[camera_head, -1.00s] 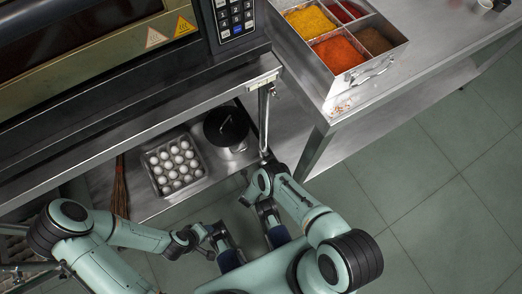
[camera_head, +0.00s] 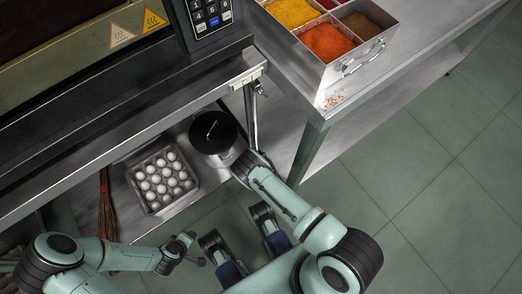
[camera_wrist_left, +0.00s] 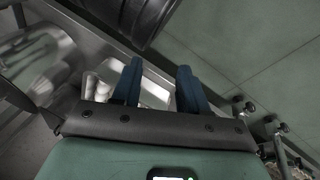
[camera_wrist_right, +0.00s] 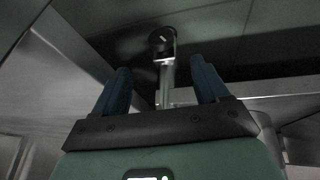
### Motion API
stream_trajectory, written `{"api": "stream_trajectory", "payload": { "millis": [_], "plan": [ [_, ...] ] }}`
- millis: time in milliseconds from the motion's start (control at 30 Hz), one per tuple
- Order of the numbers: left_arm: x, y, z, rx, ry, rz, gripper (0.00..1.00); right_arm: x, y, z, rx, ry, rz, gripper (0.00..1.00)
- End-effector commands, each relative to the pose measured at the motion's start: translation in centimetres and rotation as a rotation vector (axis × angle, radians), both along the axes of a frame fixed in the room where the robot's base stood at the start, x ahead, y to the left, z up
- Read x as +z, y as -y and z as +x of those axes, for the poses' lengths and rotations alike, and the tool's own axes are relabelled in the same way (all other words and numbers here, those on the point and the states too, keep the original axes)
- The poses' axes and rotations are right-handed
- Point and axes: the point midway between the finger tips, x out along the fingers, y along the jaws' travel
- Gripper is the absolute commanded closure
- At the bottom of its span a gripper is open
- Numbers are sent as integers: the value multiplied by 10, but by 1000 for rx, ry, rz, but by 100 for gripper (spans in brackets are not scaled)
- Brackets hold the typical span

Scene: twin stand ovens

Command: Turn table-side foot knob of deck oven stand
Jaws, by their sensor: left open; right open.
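The deck oven stand (camera_head: 150,124) is a steel frame under the dark oven. Its table-side leg (camera_head: 250,115) is a slim steel post beside the spice table. In the right wrist view, the leg (camera_wrist_right: 167,85) ends in a dark round foot knob (camera_wrist_right: 161,41) near the floor. My right gripper (camera_wrist_right: 160,64) is open, with the leg and knob seen between its blue fingers; contact cannot be told. In the head view my right wrist hides the knob. My left gripper (camera_wrist_left: 159,65) is open and empty, low in front of the stand.
An egg tray (camera_head: 160,181) and a black-lidded pot (camera_head: 213,132) stand on the stand's lower shelf. A broom (camera_head: 107,205) is at the left. A steel table (camera_head: 315,112) with a spice box (camera_head: 352,70) stands right. Green floor (camera_head: 420,190) is clear at right.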

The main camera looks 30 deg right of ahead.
Motion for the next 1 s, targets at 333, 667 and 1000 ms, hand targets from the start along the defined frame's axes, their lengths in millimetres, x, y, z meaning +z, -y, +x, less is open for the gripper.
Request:
{"api": "stream_trajectory", "payload": {
  "millis": [333,667,1000],
  "plan": [
    [-53,-9,-55,14,-189,-9,57,-61,7,23,-4,0,2,26],
    [-79,-14,-105,29,-350,-20,57,-102,11,40,-5,2,3,26],
    [-82,-16,-115,32,-386,-22,57,-109,13,44,-6,2,4,26]
  ]
}}
